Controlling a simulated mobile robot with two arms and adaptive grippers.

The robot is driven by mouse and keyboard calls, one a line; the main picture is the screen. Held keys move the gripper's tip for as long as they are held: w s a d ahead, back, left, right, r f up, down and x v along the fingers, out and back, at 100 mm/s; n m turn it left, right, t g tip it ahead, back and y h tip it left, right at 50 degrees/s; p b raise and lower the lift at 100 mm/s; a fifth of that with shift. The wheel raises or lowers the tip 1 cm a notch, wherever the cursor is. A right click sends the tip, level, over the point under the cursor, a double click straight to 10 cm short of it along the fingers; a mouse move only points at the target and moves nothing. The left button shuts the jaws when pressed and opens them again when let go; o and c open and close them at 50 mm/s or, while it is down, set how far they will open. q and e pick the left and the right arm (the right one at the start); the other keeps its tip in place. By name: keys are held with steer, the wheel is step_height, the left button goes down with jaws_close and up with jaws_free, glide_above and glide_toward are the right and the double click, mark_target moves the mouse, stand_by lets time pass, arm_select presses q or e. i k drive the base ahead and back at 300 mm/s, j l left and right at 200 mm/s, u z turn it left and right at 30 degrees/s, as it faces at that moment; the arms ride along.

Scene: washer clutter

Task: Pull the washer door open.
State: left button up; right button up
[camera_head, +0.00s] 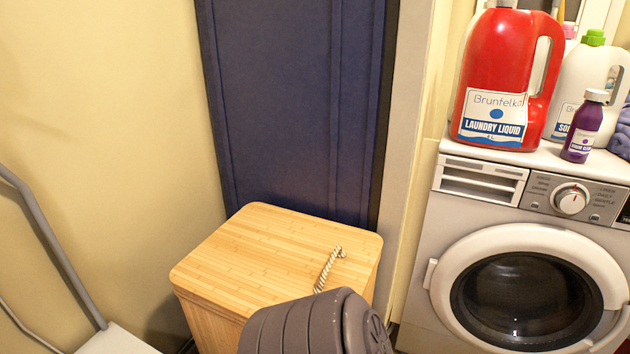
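The washer (420,232) stands at the right, a light grey front-loader cut off by the picture's right and bottom edges. Its round door (462,252) has a thick white ring around dark glass and looks shut, flush with the front. A small pale tab (430,273) sits at the ring's left edge; I cannot tell if it is a handle or a hinge. Neither of my grippers is in view.
A red laundry liquid jug (493,85), a white jug (585,80) and a purple bottle (584,127) stand on the washer. A wooden-lidded hamper (270,250) stands left of it. A dark grey ribbed thing (300,328) in front may be mine.

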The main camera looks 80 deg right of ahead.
mark_target(605, 308)
steer(key=z, duration=4.15)
steer(key=l, duration=0.1)
